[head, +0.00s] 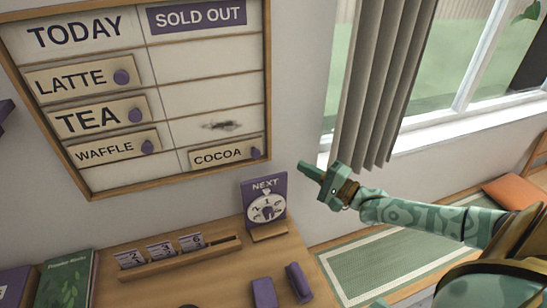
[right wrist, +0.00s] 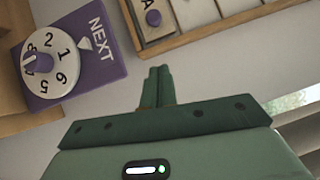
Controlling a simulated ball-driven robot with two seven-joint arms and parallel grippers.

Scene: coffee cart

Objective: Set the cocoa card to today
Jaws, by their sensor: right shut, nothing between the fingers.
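The menu board (head: 153,50) hangs on the wall with a TODAY column on the left and a SOLD OUT column on the right. The cocoa card (head: 221,156) is in the bottom row under SOLD OUT, with a purple knob (head: 255,153) at its right end. My right gripper (head: 304,169) is shut and empty, right of the board's lower corner, apart from the card. My left gripper is out of view.
Below the board, a purple NEXT dial stand (head: 264,207) stands on the wooden counter (head: 210,272), near a rack (head: 180,260) with number cards. Green and purple books are at the left. A curtain (head: 383,80) and window are at the right.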

